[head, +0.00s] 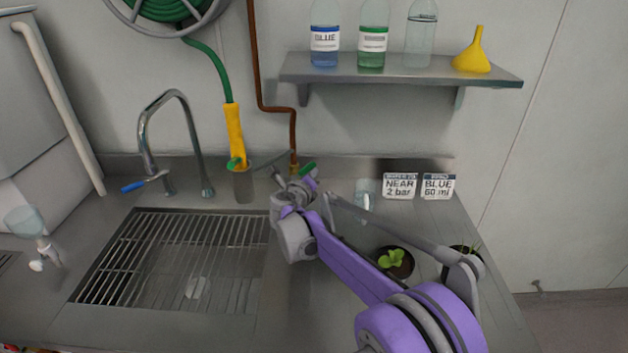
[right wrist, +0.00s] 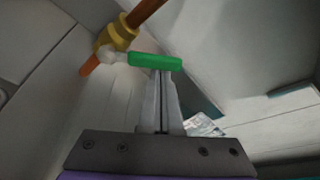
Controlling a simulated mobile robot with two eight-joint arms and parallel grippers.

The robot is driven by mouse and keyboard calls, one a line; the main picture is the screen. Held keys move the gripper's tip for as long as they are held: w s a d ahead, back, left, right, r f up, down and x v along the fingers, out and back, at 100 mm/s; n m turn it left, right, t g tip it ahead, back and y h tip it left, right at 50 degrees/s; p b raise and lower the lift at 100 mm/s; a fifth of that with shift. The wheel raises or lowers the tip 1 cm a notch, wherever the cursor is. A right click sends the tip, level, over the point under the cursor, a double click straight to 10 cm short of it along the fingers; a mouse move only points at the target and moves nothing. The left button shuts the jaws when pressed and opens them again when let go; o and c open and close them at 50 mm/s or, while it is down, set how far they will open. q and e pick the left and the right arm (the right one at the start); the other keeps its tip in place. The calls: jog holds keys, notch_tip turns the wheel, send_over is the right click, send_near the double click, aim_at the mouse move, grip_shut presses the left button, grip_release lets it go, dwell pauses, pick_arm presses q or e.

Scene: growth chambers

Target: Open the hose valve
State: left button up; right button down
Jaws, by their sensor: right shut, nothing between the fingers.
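The hose valve is a brass fitting (right wrist: 117,36) on the copper pipe (head: 262,70), with a green lever (right wrist: 155,62). In the right wrist view the lever sticks out sideways, at an angle to the pipe. The lever also shows in the head view (head: 307,170), partly hidden by my right gripper (head: 293,182). In the right wrist view my right gripper (right wrist: 161,78) is shut and empty, its fingertips right at the lever's lower edge. I cannot tell whether they touch it. My left gripper is out of view.
A green hose (head: 214,65) ends in a yellow spray handle (head: 234,135) standing in a metal cup (head: 243,186). A tap (head: 147,130) and sink grate (head: 150,255) are left. Potted plants (head: 394,262) stand by my right arm. A shelf (head: 400,72) with bottles hangs above.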

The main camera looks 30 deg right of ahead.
aim_at(304, 168)
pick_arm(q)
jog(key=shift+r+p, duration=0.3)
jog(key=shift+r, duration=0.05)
pick_arm(e)
jog(key=shift+w+a+r, duration=0.3)
jog(key=shift+a+r, duration=0.2)
jog(key=shift+r, duration=0.1)
jog(key=shift+w+a+r, duration=0.3)
jog(key=shift+a+r, duration=0.2)
jog(key=shift+r, duration=0.05)
